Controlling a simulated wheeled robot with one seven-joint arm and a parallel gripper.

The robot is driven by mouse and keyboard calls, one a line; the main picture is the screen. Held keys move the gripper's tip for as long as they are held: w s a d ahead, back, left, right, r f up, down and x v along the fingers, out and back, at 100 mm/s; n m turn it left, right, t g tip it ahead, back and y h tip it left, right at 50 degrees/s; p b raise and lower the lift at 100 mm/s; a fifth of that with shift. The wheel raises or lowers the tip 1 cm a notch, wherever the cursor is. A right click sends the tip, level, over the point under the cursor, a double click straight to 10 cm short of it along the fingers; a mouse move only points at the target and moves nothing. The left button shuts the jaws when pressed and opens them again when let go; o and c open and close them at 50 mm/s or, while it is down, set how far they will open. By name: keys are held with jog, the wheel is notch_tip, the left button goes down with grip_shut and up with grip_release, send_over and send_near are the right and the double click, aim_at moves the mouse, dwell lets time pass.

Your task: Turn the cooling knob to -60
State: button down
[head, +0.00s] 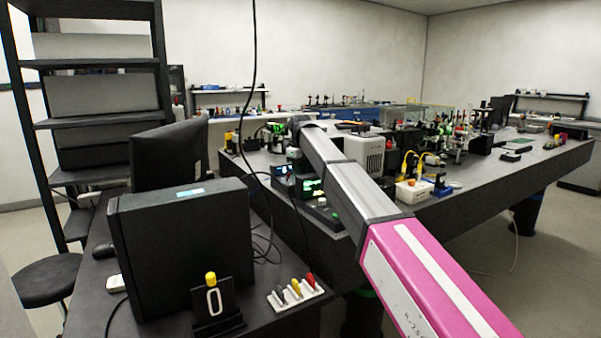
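My grey and magenta arm crosses the head view from the lower right up to the optical bench (470,195). Its far visible end bends down at the bench's near left part, and my gripper cannot be made out there. Beside the arm, at the bench's near edge, stand small dark instruments with lit displays: one with a green display (312,187) and one with a bluish display (283,170). The cooling knob and its setting cannot be told apart at this size; the arm covers part of this area.
A black computer case (185,250) and a monitor (168,155) stand on the left desk. A small stand marked 0 (212,300) and a white rack (295,293) are at its front. A white box with yellow cables (412,192) sits right of the arm. Cables hang near the bench.

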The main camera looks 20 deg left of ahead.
jog(key=shift+a+r+m, duration=0.1)
jog(key=shift+m, duration=1.2)
jog(key=c, duration=1)
grip_release()
notch_tip(320, 180, up, 11)
jog(key=shift+f, duration=0.15)
